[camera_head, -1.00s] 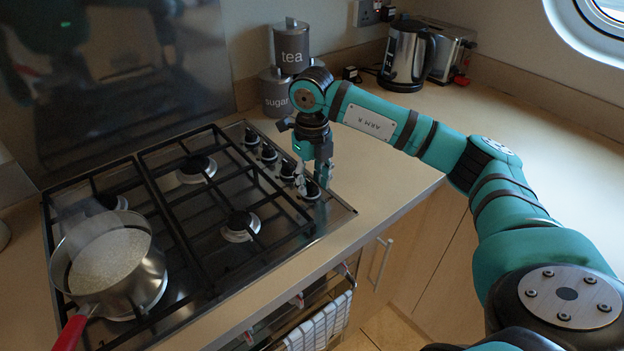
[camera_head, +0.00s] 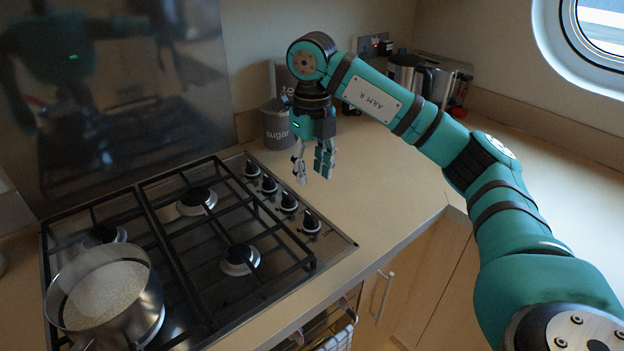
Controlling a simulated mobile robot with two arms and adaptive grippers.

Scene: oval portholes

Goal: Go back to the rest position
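My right gripper (camera_head: 312,172) hangs pointing down above the counter, just behind and above the hob's row of control knobs. Its two fingers are apart with nothing between them, and it touches no knob. The nearest knob (camera_head: 311,222) stands below it at the front of the row. My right arm reaches in from the right side of the view. My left gripper is not in view.
The gas hob (camera_head: 336,247) carries a steel saucepan (camera_head: 140,306) with pale contents at the lower left. A sugar canister (camera_head: 277,134) stands behind my gripper. A kettle (camera_head: 402,73) and toaster (camera_head: 452,82) are partly behind my arm. The counter (camera_head: 385,182) is clear below my forearm.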

